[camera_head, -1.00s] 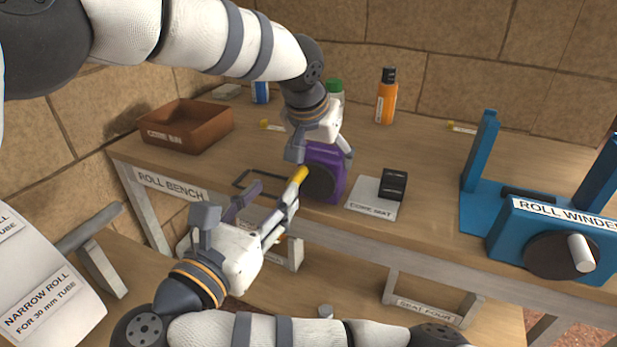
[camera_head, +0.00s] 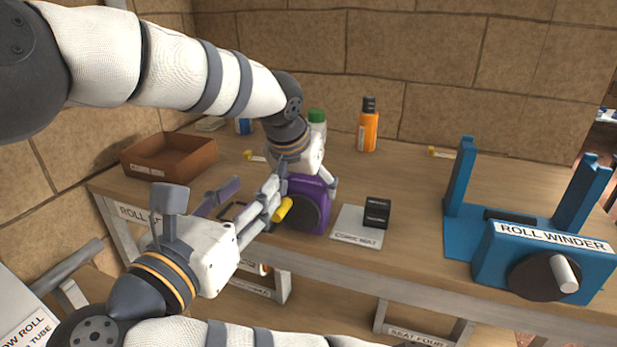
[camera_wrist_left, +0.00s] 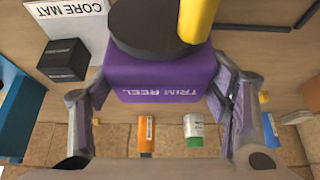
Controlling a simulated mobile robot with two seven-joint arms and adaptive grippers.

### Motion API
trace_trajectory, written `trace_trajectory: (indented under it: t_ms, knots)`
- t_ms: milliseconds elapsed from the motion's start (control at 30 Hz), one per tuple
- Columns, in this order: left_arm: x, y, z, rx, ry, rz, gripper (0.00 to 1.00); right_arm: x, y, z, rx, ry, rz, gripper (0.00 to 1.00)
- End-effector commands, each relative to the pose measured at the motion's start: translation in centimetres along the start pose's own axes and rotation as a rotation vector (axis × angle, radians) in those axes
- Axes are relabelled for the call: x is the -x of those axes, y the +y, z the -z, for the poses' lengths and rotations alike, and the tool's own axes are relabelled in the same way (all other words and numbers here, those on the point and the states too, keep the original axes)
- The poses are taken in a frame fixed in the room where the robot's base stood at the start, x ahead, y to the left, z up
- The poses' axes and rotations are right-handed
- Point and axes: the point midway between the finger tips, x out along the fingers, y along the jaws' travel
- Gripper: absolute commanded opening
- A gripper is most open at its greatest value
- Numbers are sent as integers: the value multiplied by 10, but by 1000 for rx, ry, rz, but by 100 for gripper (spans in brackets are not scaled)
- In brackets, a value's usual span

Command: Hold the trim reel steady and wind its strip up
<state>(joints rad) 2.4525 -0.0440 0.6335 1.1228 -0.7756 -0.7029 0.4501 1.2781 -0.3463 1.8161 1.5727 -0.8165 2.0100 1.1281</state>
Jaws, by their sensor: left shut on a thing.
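The purple trim reel (camera_head: 313,187) stands on the bench, with a dark round disc (camera_head: 304,212) and a yellow handle (camera_head: 283,209) on its front. My left gripper (camera_wrist_left: 160,88) comes from behind and is shut on the reel's body, a finger on each side. The left wrist view shows the reel's label upside down (camera_wrist_left: 160,92). My right gripper (camera_head: 256,184) is open at the reel's left. Its nearer-to-reel finger is beside the yellow handle, which lies outside the finger gap; contact is unclear. I cannot make out the strip.
A blue roll winder (camera_head: 545,255) stands at the right, and a core mat (camera_head: 350,232) with a black block (camera_head: 376,212) lies beside the reel. A brown bin (camera_head: 170,158), an orange bottle (camera_head: 368,128) and a green-capped bottle (camera_head: 317,120) stand behind. The bench's back right is mostly clear.

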Motion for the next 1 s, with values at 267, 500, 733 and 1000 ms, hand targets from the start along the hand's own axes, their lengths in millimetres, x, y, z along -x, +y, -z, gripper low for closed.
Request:
trace_trajectory:
  t_ms: [267, 500, 733, 1000]
  knots:
    - [0, 0, -1, 0, -1, 0, 94, 0, 0, 0, 0, 0, 0, 40]
    - [5, 0, 4, 0, 2, 0, 94, 0, 0, 0, 0, 0, 0, 40]
    - [53, 0, 30, 1, 4, 1, 94, 0, 0, 0, 0, 0, 0, 40]
    - [86, 0, 47, 0, 0, 0, 94, 0, 0, 0, 0, 0, 0, 40]
